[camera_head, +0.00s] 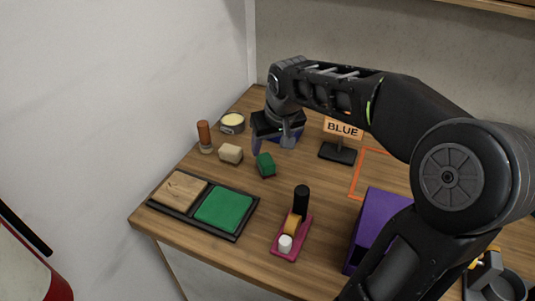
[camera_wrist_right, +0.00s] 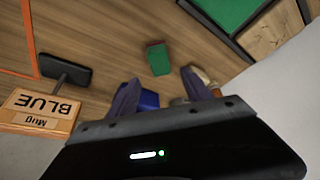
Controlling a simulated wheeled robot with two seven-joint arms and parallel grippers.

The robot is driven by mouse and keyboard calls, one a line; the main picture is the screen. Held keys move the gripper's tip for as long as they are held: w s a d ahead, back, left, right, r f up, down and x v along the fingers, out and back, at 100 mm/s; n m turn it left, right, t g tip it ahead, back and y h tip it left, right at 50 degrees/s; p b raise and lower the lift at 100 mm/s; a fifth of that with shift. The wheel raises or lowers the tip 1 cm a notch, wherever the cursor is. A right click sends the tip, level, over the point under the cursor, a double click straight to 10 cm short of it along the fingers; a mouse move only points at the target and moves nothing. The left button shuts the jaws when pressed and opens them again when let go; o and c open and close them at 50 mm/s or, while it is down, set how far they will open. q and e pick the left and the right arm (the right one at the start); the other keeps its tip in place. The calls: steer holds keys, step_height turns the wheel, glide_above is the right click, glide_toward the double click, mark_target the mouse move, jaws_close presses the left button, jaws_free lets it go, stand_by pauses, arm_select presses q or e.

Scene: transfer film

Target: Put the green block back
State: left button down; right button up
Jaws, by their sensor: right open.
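The green block (camera_head: 265,165) lies on the wooden table with a dark reddish lower part. It also shows in the wrist view (camera_wrist_right: 158,58), clear of my fingers. A black tray (camera_head: 237,238) at the table's front left holds a wooden pad (camera_head: 180,190) and a green pad (camera_head: 224,209). My right gripper (camera_head: 273,143) is open above the table, behind the green block. In the wrist view its fingers (camera_wrist_right: 160,88) stand apart, with a blue object (camera_wrist_right: 148,100) partly showing between them. Whether they touch it, I cannot tell. My left gripper is out of view.
A beige block (camera_head: 231,154), an orange-brown cylinder (camera_head: 204,136) and a round tin (camera_head: 232,123) stand left of my gripper. A BLUE sign (camera_head: 343,128) stands right. A pink holder (camera_head: 292,238) and purple box (camera_head: 380,218) are in front. A wall borders the left.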

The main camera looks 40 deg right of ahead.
steer(key=shift+v, duration=1.15)
steer(key=shift+f, duration=0.1)
